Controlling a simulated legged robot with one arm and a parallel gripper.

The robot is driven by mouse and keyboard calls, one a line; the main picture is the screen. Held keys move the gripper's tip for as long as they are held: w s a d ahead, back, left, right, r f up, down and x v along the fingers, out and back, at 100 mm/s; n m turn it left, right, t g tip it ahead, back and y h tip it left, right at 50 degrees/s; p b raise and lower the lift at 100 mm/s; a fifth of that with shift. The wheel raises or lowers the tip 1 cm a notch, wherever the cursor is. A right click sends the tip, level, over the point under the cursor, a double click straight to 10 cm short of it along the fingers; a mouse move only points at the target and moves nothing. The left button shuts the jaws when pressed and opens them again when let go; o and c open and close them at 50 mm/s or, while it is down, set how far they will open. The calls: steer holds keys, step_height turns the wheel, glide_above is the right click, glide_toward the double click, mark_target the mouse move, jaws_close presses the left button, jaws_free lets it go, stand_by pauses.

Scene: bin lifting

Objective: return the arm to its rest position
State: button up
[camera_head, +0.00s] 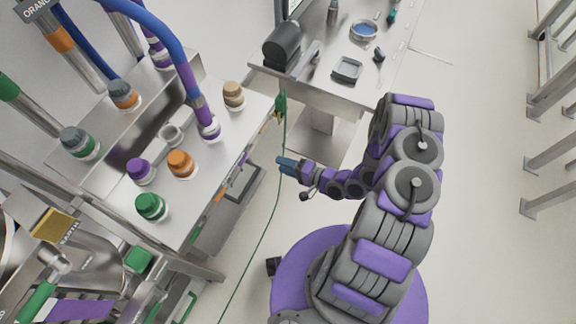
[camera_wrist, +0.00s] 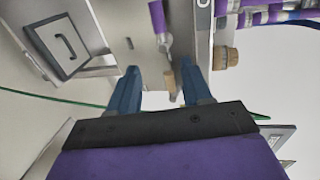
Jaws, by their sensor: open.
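My arm reaches from my round purple base at the lower right, bent over toward the left in the head view. My gripper (camera_head: 289,165) is at its end, beside the right edge of the metal workbench (camera_head: 216,176). In the wrist view, my gripper (camera_wrist: 158,88) shows two blue fingers spread apart with nothing held between them. Behind the fingers are a purple-handled tool (camera_wrist: 160,25) and a metal panel. The fingers appear apart from these, though the exact gap is hard to tell.
The bench carries orange (camera_head: 181,163), green (camera_head: 151,207) and purple (camera_head: 140,170) capped containers. A second metal table (camera_head: 314,92) with tools stands at the top. A green cable (camera_head: 262,240) runs along the floor. The floor at right is clear up to metal racks (camera_head: 550,150).

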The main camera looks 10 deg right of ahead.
steer(key=shift+s+d+r, duration=0.1)
steer(key=shift+s+d, duration=0.25)
steer(key=shift+d, duration=0.05)
stand_by(0.4)
